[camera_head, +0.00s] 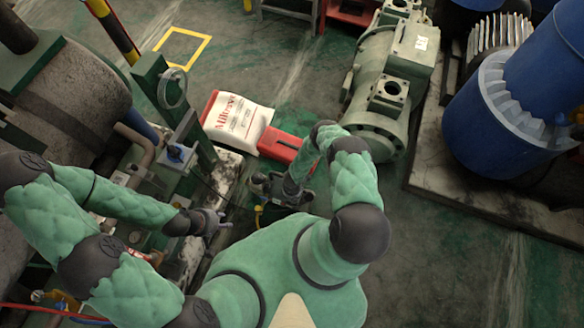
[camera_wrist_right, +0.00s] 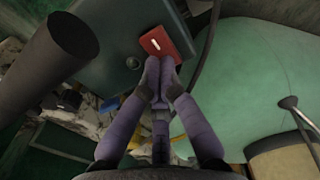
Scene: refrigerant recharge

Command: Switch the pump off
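In the right wrist view, a red switch with a white mark (camera_wrist_right: 180,45) sits on the dark grey-green pump body (camera_wrist_right: 112,50). My right gripper (camera_wrist_right: 160,66) has its purple fingertips together, with nothing seen between them. The tips are just below the switch in the picture; I cannot tell whether they touch it. In the head view, the small dark pump (camera_head: 262,186) is on the floor, partly hidden by my right arm, and the switch cannot be made out. My left gripper (camera_head: 214,221) is by the machinery at left, apart from the pump; its fingers are too small to read.
A red case (camera_head: 280,146) and a white and red bag (camera_head: 236,120) lie beyond the pump. A large green motor (camera_head: 390,85) stands behind at right, and a blue machine (camera_head: 515,105) farther right. Pipes and valves crowd the left. Floor at lower right is clear.

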